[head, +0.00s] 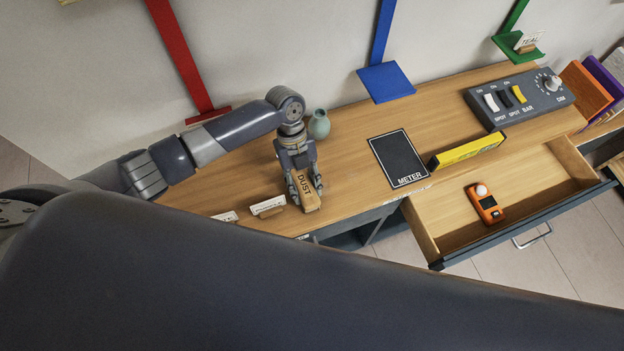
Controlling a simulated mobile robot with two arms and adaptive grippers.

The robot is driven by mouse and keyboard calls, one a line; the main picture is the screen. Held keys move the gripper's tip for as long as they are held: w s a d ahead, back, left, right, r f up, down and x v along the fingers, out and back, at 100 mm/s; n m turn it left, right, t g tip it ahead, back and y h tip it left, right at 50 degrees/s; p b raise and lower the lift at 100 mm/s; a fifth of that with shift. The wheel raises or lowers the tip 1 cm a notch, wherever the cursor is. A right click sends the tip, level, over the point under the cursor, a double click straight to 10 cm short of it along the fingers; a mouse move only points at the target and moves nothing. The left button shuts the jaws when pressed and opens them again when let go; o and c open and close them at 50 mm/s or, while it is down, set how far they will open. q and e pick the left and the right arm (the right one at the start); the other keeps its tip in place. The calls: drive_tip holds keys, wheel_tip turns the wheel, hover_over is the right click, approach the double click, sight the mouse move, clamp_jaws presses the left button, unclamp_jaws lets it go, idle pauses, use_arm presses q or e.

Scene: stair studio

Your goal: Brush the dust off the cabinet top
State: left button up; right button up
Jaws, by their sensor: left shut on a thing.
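My left gripper (303,181) points down over the cabinet top (345,140) near its front edge. It is shut on a tan block-shaped brush (307,194) labelled DUST. The brush is at or just above the wood; I cannot tell whether it touches. Its bristles are hidden, and no dust can be made out on the top. My right gripper is not in view.
A green vase (319,124) stands close behind the left gripper. Small cards (268,206) stand at the front edge. A black METER mat (399,159), a yellow box (466,151) and a switch panel (520,96) lie right. The open drawer (540,215) holds an orange meter (486,204).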

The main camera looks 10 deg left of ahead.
use_arm(q)
drive_tip(key=shift+s+a+f, duration=0.15)
drive_tip(key=shift+s+a, duration=0.3)
drive_tip(key=shift+a, duration=0.1)
wheel_tip(320, 180, up, 6)
drive_tip(key=p, duration=0.5)
drive_tip(key=shift+w, duration=0.15)
drive_tip(key=shift+r+p, duration=1.45)
drive_tip(key=shift+r, duration=0.2)
drive_tip(key=shift+f, duration=0.1)
